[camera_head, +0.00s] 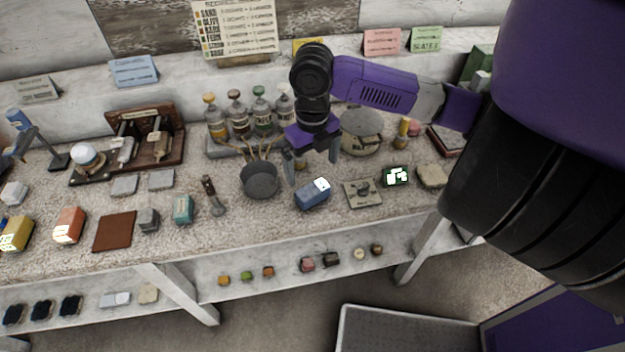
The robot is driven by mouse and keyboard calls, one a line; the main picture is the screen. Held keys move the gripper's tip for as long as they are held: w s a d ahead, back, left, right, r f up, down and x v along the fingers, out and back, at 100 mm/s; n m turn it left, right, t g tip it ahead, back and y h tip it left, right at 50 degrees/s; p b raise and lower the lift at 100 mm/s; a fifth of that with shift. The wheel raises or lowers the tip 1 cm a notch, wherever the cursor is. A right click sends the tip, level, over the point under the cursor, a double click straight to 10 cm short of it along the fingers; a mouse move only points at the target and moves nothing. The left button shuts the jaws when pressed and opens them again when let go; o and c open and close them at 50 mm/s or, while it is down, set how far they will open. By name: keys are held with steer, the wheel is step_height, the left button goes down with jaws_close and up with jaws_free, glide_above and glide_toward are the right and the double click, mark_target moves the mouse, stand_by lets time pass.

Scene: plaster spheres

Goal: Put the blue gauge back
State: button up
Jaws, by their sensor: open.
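The blue gauge (311,195) appears to be the small blue block with a pale face on its upper right, lying near the front edge of the workbench. My gripper (312,169) points down just behind and above it in the picture. Its two fingers are apart, and I see nothing held between them. The exact gap between the fingertips and the gauge is hard to tell. Similar blocks in orange (69,225) and yellow (17,234) sit at the left of the bench.
A dark pot (260,180) with sticks stands left of my gripper, and a row of bottles (240,122) behind it. A round pale lidded thing (362,128) is behind right. A metal plate (362,193) lies right of the gauge. A brown mat (114,232) is bare.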

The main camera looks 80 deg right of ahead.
steer(key=w+a+r+m+t+y, duration=0.1)
steer(key=w+a+r+t, duration=0.3)
steer(key=w+a, duration=0.55)
steer(key=w+a+r+m+t+y, duration=0.2)
steer(key=w+a+r+t, duration=0.3)
steer(key=w, duration=0.8)
steer(key=w+a+r+m+t+y, duration=0.1)
steer(key=w+a+r+m+t, duration=0.35)
steer(key=a, duration=0.35)
steer(key=w+a+r+m+t+y, duration=0.1)
steer(key=w+a+r+m+t, duration=0.2)
steer(key=w+a+r+m, duration=0.4)
steer(key=s+a+f+m+h, duration=0.3)
steer(key=s+f+m, duration=0.4)
steer(key=s, duration=0.3)
steer(key=s+a+f+m+h, duration=0.35)
steer(key=s+f+m, duration=0.25)
steer(key=s+f, duration=0.25)
steer(key=s+d+g, duration=0.1)
steer(key=s+d, duration=0.1)
steer(key=s, duration=0.8)
steer(key=s+d+f+y, duration=0.1)
steer(key=s+d, duration=0.1)
steer(key=s, duration=0.9)
steer(key=shift+g, duration=0.35)
